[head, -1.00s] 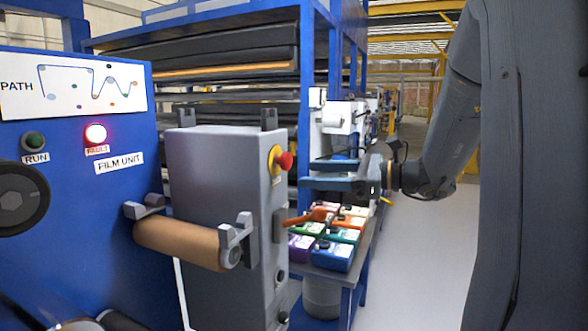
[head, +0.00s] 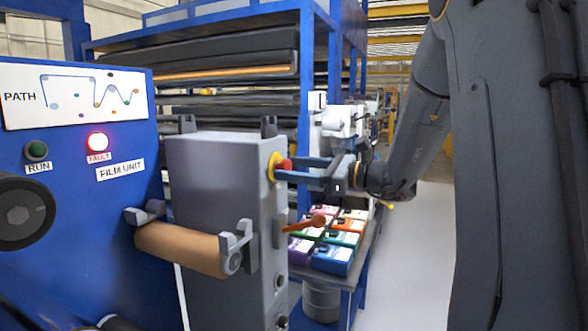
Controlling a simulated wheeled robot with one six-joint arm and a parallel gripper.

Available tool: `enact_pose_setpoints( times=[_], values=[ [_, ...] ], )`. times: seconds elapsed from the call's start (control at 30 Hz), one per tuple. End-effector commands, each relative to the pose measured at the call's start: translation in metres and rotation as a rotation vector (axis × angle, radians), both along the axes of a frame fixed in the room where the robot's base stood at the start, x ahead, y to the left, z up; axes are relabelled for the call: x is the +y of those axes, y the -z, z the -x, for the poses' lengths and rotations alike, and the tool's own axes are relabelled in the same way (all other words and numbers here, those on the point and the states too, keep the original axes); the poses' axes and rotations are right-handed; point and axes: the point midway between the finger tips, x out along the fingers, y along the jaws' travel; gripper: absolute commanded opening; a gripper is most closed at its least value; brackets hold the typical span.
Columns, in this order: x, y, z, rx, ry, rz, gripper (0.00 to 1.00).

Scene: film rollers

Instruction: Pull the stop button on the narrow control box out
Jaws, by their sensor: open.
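The narrow control box (head: 222,190) is a tall grey cabinet in the middle of the head view. Its red stop button (head: 285,165) on a yellow collar (head: 273,167) sits high on the box's narrow right side. My gripper (head: 289,170) has come in from the right, with its two blue-grey fingers pointing left at the button. The fingers are open, and their tips are at or very close to the red cap. The fingers partly cover the button's surroundings, and I cannot tell whether they touch it.
An orange-red lever (head: 305,222) sticks out from the box's right side below my gripper. A brown roller (head: 180,249) sits in brackets at the front. The blue film unit panel (head: 80,200) with a lit red fault lamp (head: 98,142) stands left. Coloured boxes (head: 332,258) fill a bench behind.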

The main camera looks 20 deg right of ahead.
Motion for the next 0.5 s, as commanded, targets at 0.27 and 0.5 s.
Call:
enact_pose_setpoints(
  times=[0.27,0.5],
  values=[
    [-0.0001,0.0002,0.0002,0.0,0.0,0.0,0.23],
    [-0.0013,0.0002,0.001,0.001,0.0,0.001,0.0]
  ],
)
